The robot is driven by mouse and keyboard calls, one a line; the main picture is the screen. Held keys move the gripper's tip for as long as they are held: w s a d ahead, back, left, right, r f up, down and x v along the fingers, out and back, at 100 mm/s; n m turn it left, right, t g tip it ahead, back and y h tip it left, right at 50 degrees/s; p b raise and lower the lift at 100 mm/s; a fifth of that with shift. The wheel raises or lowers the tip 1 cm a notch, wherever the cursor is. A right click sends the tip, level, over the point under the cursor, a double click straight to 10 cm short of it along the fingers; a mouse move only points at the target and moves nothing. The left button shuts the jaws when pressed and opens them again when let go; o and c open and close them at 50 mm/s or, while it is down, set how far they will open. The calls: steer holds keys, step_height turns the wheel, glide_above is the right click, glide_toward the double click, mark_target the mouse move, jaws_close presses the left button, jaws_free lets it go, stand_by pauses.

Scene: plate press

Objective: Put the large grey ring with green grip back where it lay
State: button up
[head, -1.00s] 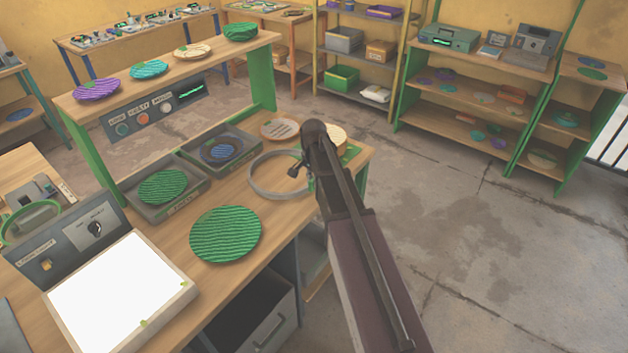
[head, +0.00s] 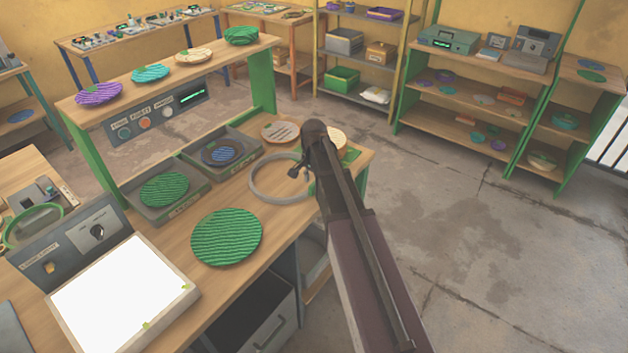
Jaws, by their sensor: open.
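The large grey ring (head: 280,199) lies flat on the wooden workbench, right of the trays and behind the large green ribbed disc. Its right side is partly hidden by my arm, and I cannot make out its green grip for certain. My gripper (head: 298,172) is open at the ring's right side. Only a small dark part of it shows beside my wrist, and I cannot tell whether it touches the ring.
Two grey trays hold a green disc (head: 164,188) and a blue-patterned disc (head: 219,153). A large green ribbed disc (head: 226,237) lies in front of the ring. A lit panel (head: 124,293) stands at front left. A tan disc (head: 282,130) and cream disc (head: 337,138) lie behind.

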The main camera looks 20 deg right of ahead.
step_height(320, 180, up, 11)
steer(key=p, duration=1)
steer(key=shift+s, duration=0.1)
stand_by(0.6)
steer(key=s+a+n, duration=0.3)
steer(key=s+n, duration=0.2)
steer(key=s, duration=0.4)
steer(key=s+a+n, duration=0.3)
steer(key=s+n, duration=0.2)
steer(key=s, duration=0.5)
steer(key=shift+s+a+n, duration=0.3)
steer(key=shift+n, duration=0.1)
